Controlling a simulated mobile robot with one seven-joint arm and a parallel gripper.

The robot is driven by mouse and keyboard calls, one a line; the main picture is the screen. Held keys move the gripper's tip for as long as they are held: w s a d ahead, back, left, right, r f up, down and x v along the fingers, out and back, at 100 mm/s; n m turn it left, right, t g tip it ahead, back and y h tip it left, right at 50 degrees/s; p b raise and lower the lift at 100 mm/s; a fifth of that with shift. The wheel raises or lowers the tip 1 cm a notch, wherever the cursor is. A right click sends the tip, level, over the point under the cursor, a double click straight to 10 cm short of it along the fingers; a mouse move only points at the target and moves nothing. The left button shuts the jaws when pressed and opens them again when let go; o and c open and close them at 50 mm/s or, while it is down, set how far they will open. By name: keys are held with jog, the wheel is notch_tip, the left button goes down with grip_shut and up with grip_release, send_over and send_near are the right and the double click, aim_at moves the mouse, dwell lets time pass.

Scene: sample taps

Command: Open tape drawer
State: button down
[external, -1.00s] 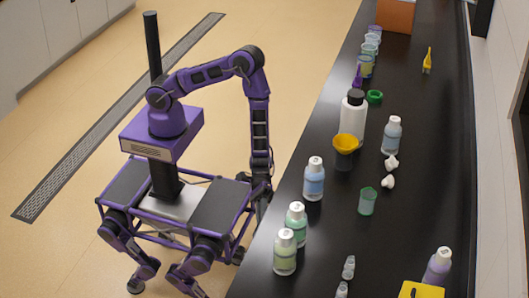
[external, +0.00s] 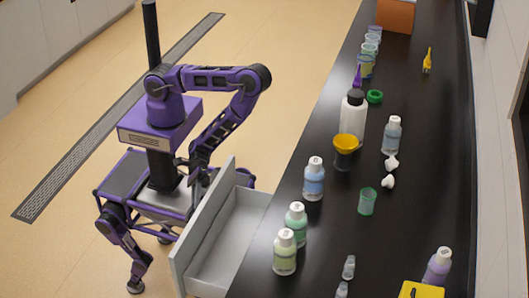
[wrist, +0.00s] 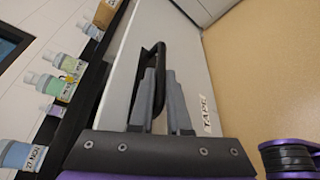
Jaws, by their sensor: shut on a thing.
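The tape drawer (external: 228,245) is a light grey drawer pulled out from under the black counter, and its inside looks empty. In the wrist view its front (wrist: 122,75) carries the letters "TAPE" and a black bar handle (wrist: 158,60). My gripper (wrist: 163,85) is at the drawer front, with its grey fingers on either side of the handle and shut on it. In the external view my gripper (external: 196,176) is at the outer face of the drawer front; the handle is hidden there.
Several capped bottles stand along the counter's near edge, including a green one (external: 285,252) and a blue one (external: 314,180). A yellow funnel (external: 347,146) and a white bottle (external: 353,118) stand further back. Open floor (external: 75,250) lies to the left.

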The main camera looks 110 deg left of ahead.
jog(key=shift+s+p, duration=0.65)
jog(key=shift+s, duration=0.85)
